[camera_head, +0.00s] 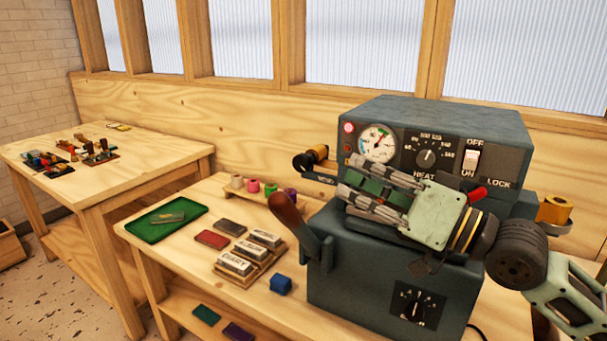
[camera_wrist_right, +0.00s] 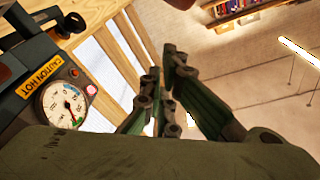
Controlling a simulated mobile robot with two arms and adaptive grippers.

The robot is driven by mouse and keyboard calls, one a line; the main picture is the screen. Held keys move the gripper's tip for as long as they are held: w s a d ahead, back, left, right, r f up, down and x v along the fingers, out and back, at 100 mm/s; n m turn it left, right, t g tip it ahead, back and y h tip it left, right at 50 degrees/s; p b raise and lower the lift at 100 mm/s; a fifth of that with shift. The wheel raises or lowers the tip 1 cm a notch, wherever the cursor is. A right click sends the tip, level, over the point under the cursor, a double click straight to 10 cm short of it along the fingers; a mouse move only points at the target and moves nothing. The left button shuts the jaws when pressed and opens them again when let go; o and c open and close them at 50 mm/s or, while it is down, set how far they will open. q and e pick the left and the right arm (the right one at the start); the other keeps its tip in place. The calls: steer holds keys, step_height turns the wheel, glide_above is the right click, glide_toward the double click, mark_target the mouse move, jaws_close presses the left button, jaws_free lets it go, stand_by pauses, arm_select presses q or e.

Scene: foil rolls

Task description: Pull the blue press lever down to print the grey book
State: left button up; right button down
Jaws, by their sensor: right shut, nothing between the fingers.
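The blue-grey press (camera_head: 385,275) stands on the near table. A lever with a dark brown handle (camera_head: 288,213) and a blue-grey arm (camera_head: 318,243) sits at its left side, tilted up and left. My right gripper (camera_head: 343,178) is in front of the press's dial panel, pointing left, shut and empty. It is above and right of the lever handle, apart from it. The wrist view shows its fingers (camera_wrist_right: 168,85) close together. A dark grey book (camera_head: 230,227) lies on the table; a grey-green piece (camera_head: 172,217) lies in the green tray (camera_head: 137,228). My left gripper is not in view.
Near the lever stand a blue block (camera_head: 281,285), a wooden type holder (camera_head: 232,281) and a rack of coloured foil rolls (camera_head: 262,197). The press has a gauge (camera_head: 378,144), also seen in the wrist view (camera_wrist_right: 64,106), and a caution label (camera_wrist_right: 40,80). Another table (camera_head: 150,164) stands left.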

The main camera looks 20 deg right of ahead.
steer(key=shift+s+a+r+y, duration=0.1)
steer(key=shift+a+r+y, duration=0.05)
steer(key=shift+r, duration=0.2)
steer(key=shift+s+a+r+y, duration=0.1)
steer(key=shift+r+y, duration=0.05)
steer(key=shift+r, duration=0.2)
steer(key=p+x, duration=0.6)
steer(key=x, duration=0.4)
steer(key=shift+s+a+f, duration=0.2)
steer(key=shift+s+f, duration=0.05)
steer(key=shift+f, duration=0.35)
steer(key=shift+s+a+f, duration=0.25)
steer(key=shift+s+f, duration=0.05)
steer(key=shift+f, duration=0.25)
steer(key=shift+s+a+f, duration=0.2)
steer(key=shift+s+f, duration=0.05)
steer(key=shift+f, duration=0.35)
